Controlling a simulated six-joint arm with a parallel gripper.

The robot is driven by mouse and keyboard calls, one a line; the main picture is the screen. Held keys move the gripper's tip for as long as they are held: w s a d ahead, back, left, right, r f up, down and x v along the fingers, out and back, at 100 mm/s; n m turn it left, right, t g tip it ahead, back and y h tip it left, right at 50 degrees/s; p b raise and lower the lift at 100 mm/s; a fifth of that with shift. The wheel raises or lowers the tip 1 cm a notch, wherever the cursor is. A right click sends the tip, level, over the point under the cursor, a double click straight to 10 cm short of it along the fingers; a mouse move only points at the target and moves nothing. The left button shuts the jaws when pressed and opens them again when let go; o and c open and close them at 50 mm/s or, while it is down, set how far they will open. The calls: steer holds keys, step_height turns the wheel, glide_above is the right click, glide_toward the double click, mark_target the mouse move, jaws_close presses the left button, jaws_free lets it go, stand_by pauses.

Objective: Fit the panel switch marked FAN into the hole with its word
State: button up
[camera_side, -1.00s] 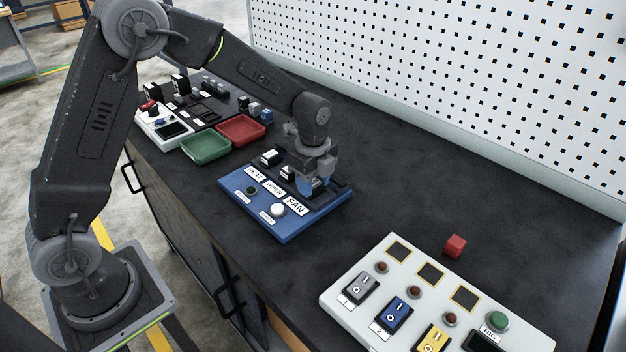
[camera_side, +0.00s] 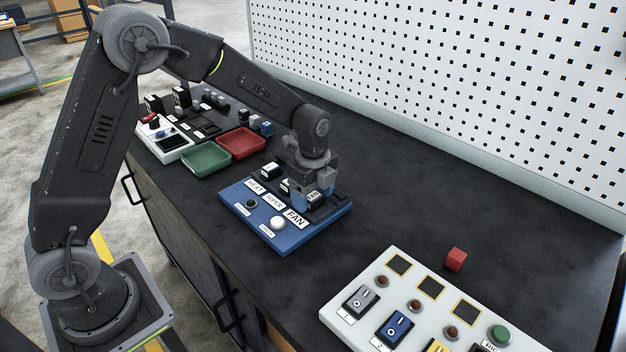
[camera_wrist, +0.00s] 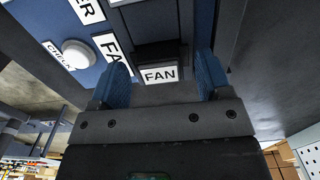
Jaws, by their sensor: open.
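The blue panel (camera_side: 284,238) lies on the dark bench with the word labels HEAT, WIPER and FAN along it. The FAN label (camera_side: 296,218) is at its right end. The FAN switch (camera_side: 314,196) stands upright at the place behind that label. Its white FAN face (camera_wrist: 160,74) shows in the wrist view between my blue fingertips. My gripper (camera_side: 312,190) is open, with one finger on each side of the switch and gaps between. I cannot tell whether the switch sits fully down in its hole, as its base is hidden.
Other switches stand at the HEAT and WIPER places. A white CHECK button (camera_side: 277,223) sits near the front. Green (camera_side: 206,158) and red (camera_side: 241,143) trays lie to the left. A white panel (camera_side: 345,318) and a red cube (camera_side: 456,259) are at the right.

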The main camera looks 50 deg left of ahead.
mark_target(313, 197)
steer(key=s+r+n+t, duration=0.1)
steer(key=s+r+n, duration=0.15)
steer(key=r, duration=0.65)
steer(key=s+r+n, duration=0.1)
steer(key=s+r, duration=0.2)
steer(key=r, duration=0.6)
steer(key=s+n+t, duration=0.4)
steer(key=s+n, duration=1)
steer(key=s, duration=0.4)
steer(key=shift+s+a+t, duration=0.3)
steer(key=shift+s, duration=0.05)
steer(key=shift+n, duration=0.25)
steer(key=shift+c, duration=0.4)
